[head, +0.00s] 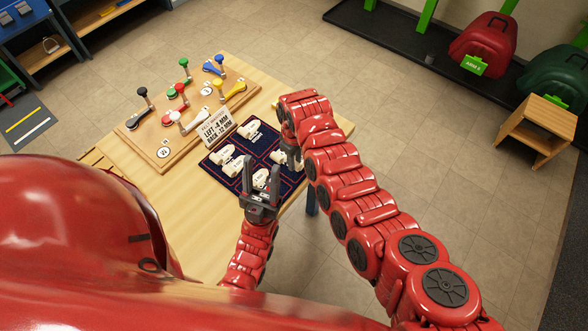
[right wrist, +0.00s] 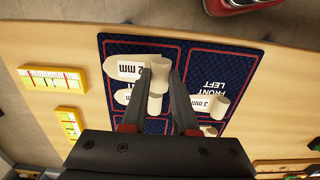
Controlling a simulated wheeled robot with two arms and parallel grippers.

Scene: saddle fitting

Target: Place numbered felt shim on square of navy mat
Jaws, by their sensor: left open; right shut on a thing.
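The navy mat (head: 207,163) with red-outlined squares lies near the table's right end; in the right wrist view the mat (right wrist: 228,62) shows a square lettered "FRONT LEFT". Several cream felt shims with upright pegs lie on it. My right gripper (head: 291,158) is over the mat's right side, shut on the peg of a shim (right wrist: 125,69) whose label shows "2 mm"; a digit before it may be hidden. Whether that shim touches the mat is unclear. Another shim (right wrist: 121,97) lies close beside it. A "3 mm" shim (right wrist: 203,103) lies by "FRONT LEFT". My left gripper (head: 261,190) is open and empty over the mat's near edge.
A wooden board (head: 168,140) with colored-handled tools stands left of the mat. A printed card (head: 217,124) stands between them. Yellow gauges (right wrist: 56,80) lie on the table beside the mat. A wooden stool (head: 535,130) is away on the floor.

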